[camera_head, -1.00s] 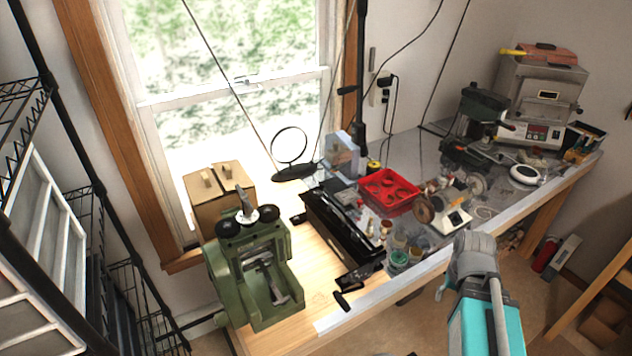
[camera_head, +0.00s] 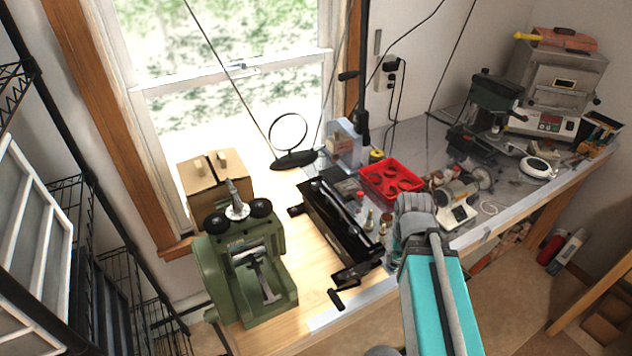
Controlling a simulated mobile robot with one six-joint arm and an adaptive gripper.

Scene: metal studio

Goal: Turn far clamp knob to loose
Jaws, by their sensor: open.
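A green bench machine (camera_head: 215,275) stands at the left end of the workbench. Two round black knobs sit on its top, a left one (camera_head: 216,223) and a right, farther one (camera_head: 261,208). A silver lever (camera_head: 235,205) stands between them. No label or mark shows how either knob is set, and I cannot tell for sure which is the far clamp knob. My teal and grey arm rises from the bottom, right of the machine and well apart from it. My gripper's fingers do not show.
A long black tool (camera_head: 340,225) with a crank lies right of the green machine. A cardboard box (camera_head: 205,190) stands behind the machine. A red tray (camera_head: 375,192), a round black stand (camera_head: 294,160) and small jars crowd the bench. Bare wood (camera_head: 305,285) lies between machine and black tool.

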